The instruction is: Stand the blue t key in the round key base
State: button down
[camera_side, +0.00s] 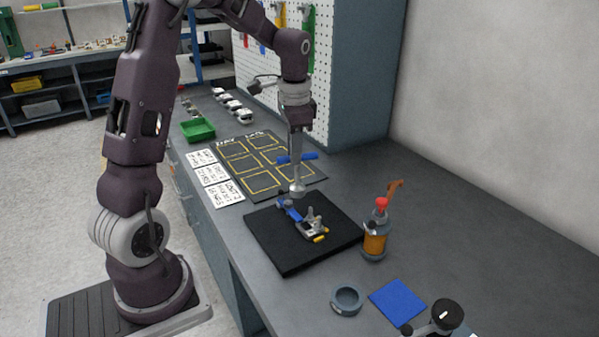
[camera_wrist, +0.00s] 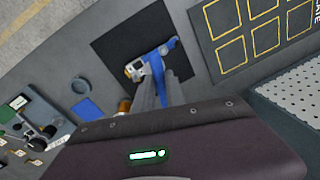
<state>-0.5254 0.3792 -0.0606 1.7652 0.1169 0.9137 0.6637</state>
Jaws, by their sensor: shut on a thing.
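The blue t key (camera_side: 311,156) is in my gripper (camera_side: 296,150), which is shut on its blue crossbar. Its grey shaft hangs upright below the bar, with its lower end just above or at the blue device on the black mat; I cannot tell if they touch. In the wrist view, a blue strip of the key (camera_wrist: 160,84) shows between my gripper's fingers (camera_wrist: 158,92). The round key base (camera_side: 347,301) is a grey-blue ring near the front of the bench, empty as far as I can see. It also shows in the wrist view (camera_wrist: 81,86).
A blue and silver device (camera_side: 312,226) lies on the black mat (camera_side: 285,258). A blue square (camera_side: 398,302) lies right of the base. A green bin (camera_side: 198,130) stands farther back.

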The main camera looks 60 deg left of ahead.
jog(key=s+d+f, duration=0.1)
jog(key=d+f, duration=0.2)
jog(key=d, duration=1)
jog(key=s+d+f, duration=0.2)
jog(key=d+f, duration=0.1)
jog(key=d, duration=0.9)
jog(key=shift+s+d+f, duration=0.25)
jog(key=shift+d+f, duration=0.15)
jog(key=shift+f, duration=1.6)
jog(key=c, duration=0.8)
grip_release()
jog(key=shift+r, duration=3.55)
